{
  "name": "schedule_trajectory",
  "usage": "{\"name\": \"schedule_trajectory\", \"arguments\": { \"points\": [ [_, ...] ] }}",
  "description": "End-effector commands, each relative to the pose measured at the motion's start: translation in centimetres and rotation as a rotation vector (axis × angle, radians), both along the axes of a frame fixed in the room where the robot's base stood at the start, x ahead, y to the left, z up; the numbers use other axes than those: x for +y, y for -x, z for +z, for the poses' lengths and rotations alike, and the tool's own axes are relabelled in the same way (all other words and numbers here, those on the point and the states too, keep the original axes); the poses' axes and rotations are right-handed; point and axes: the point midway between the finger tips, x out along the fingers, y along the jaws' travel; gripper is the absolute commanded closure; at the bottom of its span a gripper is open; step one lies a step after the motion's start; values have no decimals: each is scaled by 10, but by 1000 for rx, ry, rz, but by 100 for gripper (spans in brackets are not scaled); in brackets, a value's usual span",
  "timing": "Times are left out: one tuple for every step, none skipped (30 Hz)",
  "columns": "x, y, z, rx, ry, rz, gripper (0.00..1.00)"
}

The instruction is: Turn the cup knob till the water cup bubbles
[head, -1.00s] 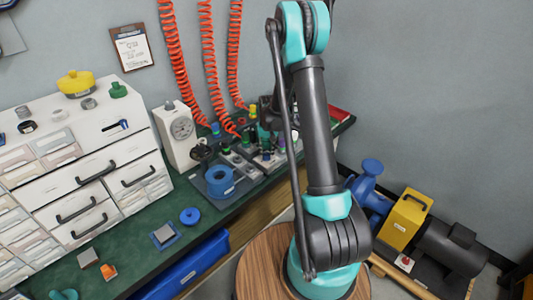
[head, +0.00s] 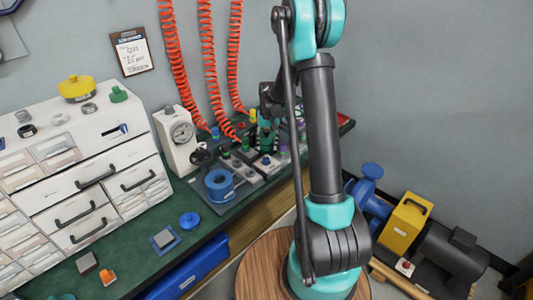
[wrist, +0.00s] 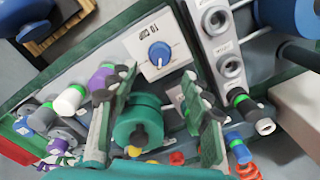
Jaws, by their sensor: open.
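A blue round knob (wrist: 160,54) sits on a white square plate labelled "TO CUP" in the upper middle of the wrist view. My gripper (wrist: 160,84) is open, its two green and black fingers spread to either side below the knob. The fingertips look apart from the knob, with nothing held between them. A green cylinder (wrist: 138,124) shows between the fingers; I cannot tell how near it is. In the head view my gripper (head: 265,142) is over the bench fittings, partly hidden by my arm. I cannot make out the water cup in either view.
A grey block with round ports (wrist: 222,45) stands right of the knob. Red coiled hoses (head: 210,75) hang behind the bench.

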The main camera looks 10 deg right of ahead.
Motion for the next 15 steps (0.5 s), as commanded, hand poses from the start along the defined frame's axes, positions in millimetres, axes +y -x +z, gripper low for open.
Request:
{"name": "schedule_trajectory", "arguments": {
  "points": [
    [-1, 0, 10, 0, 0, 0, 51],
    [-1, 0, 16, 0, 0, 0, 51],
    [-1, 1, 22, 0, 0, 0, 51],
    [-1, 0, 26, 0, 0, 0, 51],
    [-1, 0, 30, 0, 0, 0, 51],
    [-2, 0, 35, 0, 0, 0, 51],
    [-2, 0, 38, 0, 0, 0, 51],
    [-2, 0, 40, 0, 0, 0, 51],
    [-2, 0, 43, 0, 0, 0, 51],
    [-2, 0, 44, 0, 0, 0, 51],
    [-2, 0, 45, 0, 0, 0, 51],
    [-2, 0, 47, 0, 0, 0, 51],
    [-2, 0, 47, 0, 0, 0, 51],
    [-2, 0, 47, 0, 0, 0, 51],
    [-2, 0, 47, 0, 0, 0, 51]
  ]
}}
